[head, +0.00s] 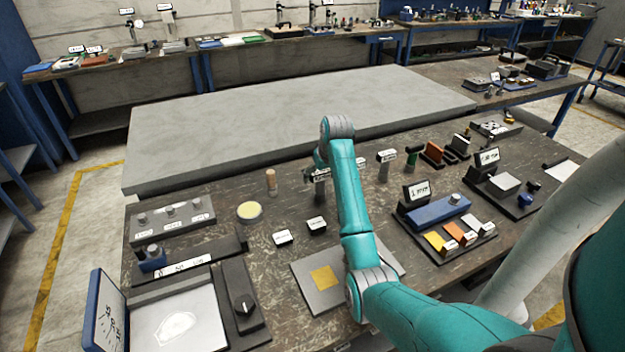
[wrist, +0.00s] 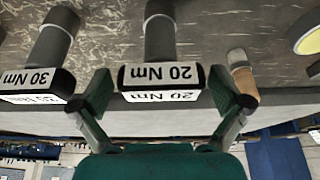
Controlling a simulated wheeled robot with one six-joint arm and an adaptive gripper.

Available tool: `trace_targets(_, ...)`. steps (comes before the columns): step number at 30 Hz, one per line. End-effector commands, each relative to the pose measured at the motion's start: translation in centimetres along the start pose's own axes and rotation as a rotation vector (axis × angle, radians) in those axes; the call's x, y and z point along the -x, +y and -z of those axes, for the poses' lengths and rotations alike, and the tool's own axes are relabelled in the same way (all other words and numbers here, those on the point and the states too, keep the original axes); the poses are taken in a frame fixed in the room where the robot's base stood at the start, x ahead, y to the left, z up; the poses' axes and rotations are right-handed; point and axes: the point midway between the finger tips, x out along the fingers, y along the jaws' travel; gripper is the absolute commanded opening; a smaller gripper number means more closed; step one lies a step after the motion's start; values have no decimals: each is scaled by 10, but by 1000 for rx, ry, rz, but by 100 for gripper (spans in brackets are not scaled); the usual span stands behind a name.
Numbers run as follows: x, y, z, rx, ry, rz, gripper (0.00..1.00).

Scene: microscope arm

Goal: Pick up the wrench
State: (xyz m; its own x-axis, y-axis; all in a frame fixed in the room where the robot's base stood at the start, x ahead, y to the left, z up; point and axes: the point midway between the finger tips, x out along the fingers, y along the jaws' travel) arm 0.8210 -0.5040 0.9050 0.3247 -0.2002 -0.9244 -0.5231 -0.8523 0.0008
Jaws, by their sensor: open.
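No plain wrench shape shows. Upright dark cylinders with Nm labels may be torque wrenches, but I cannot tell for sure. The one labelled 20 Nm (wrist: 160,38) stands between the spread fingers of my gripper (wrist: 162,103) in the wrist view, with clear gaps at both sides of its label block. The same cylinder shows in the head view (head: 320,190), partly covered by my arm. A second one, labelled 30 Nm (wrist: 52,42), stands beside it, outside the fingers. My gripper is open and empty; in the head view it is mostly hidden behind my arm.
A wooden-topped peg (wrist: 243,80) stands just beyond one finger; it also shows in the head view (head: 271,181). A yellow-topped round dish (head: 249,211) lies left of it. Another labelled cylinder (head: 385,170) stands to the right. The grey slab (head: 270,115) behind is bare.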

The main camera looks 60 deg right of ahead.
Motion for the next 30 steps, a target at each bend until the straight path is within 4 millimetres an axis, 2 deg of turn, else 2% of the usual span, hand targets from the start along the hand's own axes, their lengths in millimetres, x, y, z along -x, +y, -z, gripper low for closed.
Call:
trace_targets(6, -1, 0, -1, 1, 1, 0, 100)
trace_targets(8, -1, 0, -1, 1, 1, 0, 88)
trace_targets(15, -1, 0, -1, 1, 0, 0, 28)
trace_targets(23, 2, 0, 0, 1, 2, 0, 27)
trace_targets(26, 10, 0, 5, 1, 5, 0, 27)
trace_targets(30, 31, 0, 14, 2, 6, 0, 27)
